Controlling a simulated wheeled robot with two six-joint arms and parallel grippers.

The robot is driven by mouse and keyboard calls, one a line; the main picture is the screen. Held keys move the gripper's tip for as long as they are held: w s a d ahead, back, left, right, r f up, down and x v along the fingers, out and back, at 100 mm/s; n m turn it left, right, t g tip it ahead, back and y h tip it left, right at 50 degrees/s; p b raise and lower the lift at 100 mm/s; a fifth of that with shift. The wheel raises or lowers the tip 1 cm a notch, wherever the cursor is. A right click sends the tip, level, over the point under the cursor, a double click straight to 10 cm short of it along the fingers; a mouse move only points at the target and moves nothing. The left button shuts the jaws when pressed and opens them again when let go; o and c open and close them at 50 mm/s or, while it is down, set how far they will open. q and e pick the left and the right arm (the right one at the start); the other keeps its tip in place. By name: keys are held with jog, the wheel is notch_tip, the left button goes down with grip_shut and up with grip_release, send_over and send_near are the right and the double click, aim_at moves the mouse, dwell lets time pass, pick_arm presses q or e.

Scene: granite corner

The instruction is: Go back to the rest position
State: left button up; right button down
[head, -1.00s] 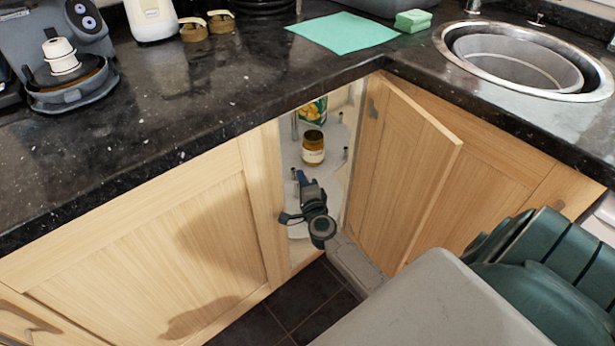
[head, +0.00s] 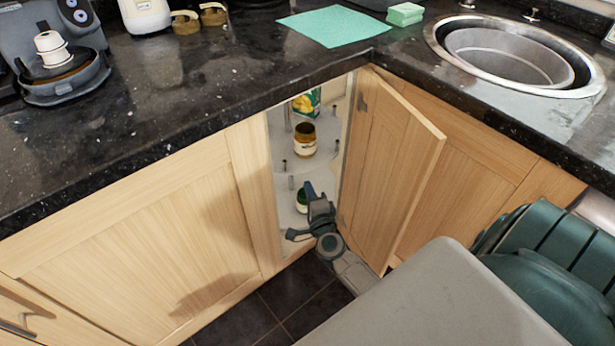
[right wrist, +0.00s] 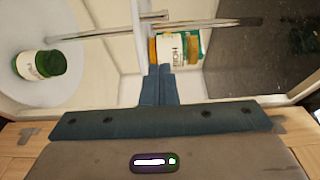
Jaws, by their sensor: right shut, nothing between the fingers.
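My right gripper (head: 308,190) is at the opening of the corner cabinet, below the counter in the head view. In the right wrist view its fingers (right wrist: 160,72) are together with nothing between them. A jar with a white label (head: 304,146) stands on the upper shelf. A green jar (head: 302,200) stands on the lower shelf just left of the fingers and apart from them; it also shows in the right wrist view (right wrist: 40,65). My left gripper is not in view.
The wooden cabinet door (head: 395,170) stands open to the right of my arm. The granite counter (head: 200,110) overhangs the cabinet. A green and yellow package (head: 307,102) is at the back of the shelf.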

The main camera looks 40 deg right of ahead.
jog(key=v, duration=0.3)
